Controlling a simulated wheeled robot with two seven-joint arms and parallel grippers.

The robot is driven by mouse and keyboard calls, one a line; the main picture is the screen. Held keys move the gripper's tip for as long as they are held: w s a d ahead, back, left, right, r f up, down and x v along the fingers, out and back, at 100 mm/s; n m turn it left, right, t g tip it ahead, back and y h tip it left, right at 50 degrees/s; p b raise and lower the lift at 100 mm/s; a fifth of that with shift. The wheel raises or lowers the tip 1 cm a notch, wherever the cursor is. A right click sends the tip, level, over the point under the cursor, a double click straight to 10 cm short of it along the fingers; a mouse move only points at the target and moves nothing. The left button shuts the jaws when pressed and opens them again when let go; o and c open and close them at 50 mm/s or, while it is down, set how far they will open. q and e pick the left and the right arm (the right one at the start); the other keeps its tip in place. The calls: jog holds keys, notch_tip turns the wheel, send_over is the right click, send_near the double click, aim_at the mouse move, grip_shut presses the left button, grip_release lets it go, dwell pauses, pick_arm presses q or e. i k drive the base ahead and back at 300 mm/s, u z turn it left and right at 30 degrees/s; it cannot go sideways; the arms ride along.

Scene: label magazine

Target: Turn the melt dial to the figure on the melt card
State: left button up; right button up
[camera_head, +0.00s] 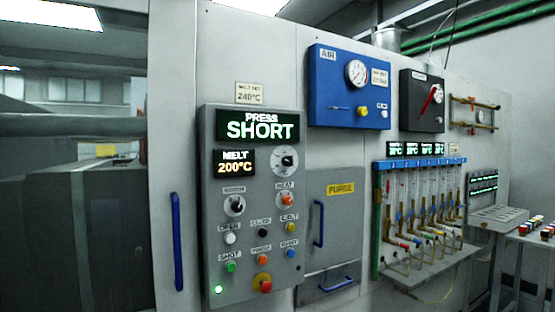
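The melt card (249,93) is a small cream label above the grey press control panel (208,185). It reads 240°C. The melt display (235,162) on the panel reads 200°C in yellowish figures. The melt dial (287,160) appears to be the round black knob on a pale disc just right of that display; its own lettering is too small to read. Neither of my grippers is in view, and nothing touches the dial or covers the panel.
The press display (258,126) reads SHORT. Below are a mode knob (234,205), an orange heat knob (286,200), several coloured buttons and a red emergency button (262,283). Blue handles (177,240) flank the panel. A blue air box (330,100) sits up right.

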aim_at(287, 161)
jog(key=u, duration=0.5)
jog(key=i, duration=0.8)
jog(key=z, duration=1.2)
